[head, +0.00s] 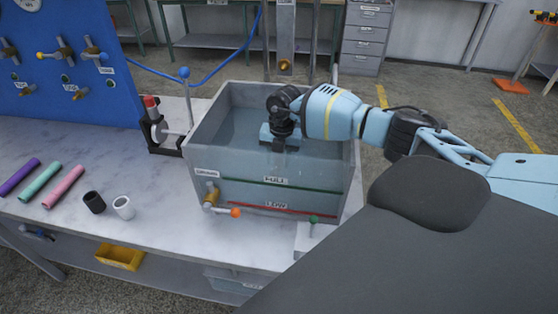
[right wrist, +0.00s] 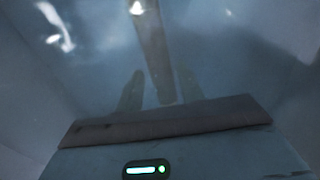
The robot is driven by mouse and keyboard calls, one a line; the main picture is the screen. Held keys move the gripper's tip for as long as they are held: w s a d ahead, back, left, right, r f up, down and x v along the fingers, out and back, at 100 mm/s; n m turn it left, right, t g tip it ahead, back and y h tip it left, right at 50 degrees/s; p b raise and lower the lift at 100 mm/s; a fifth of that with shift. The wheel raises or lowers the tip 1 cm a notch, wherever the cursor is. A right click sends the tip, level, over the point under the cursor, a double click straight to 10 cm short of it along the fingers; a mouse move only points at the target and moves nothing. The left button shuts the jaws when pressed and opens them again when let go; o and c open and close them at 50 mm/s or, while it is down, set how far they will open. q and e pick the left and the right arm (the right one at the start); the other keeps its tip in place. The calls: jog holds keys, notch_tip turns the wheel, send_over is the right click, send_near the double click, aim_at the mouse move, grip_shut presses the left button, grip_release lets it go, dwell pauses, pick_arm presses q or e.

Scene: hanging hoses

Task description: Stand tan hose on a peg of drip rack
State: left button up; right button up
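My right gripper (head: 280,138) reaches down into the grey tank (head: 225,163) at the water; its fingers are hidden in the head view. In the right wrist view my right gripper (right wrist: 160,80) shows two dim fingers standing apart. A long dull brownish bar, likely the tan hose (right wrist: 153,50), runs between them, with slight gaps beside it; the murky water blurs it. No tan hose shows in the head view. I cannot pick out a drip rack for certain. My left gripper is not in view.
Purple (head: 20,176), green (head: 40,181) and pink (head: 64,186) tubes lie on the bench left of the tank, near a black (head: 94,202) and a white (head: 124,207) short cylinder.

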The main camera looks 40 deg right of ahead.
jog(key=shift+f, duration=0.7)
jog(key=shift+c, duration=0.5)
grip_shut()
jog(key=shift+r, duration=0.1)
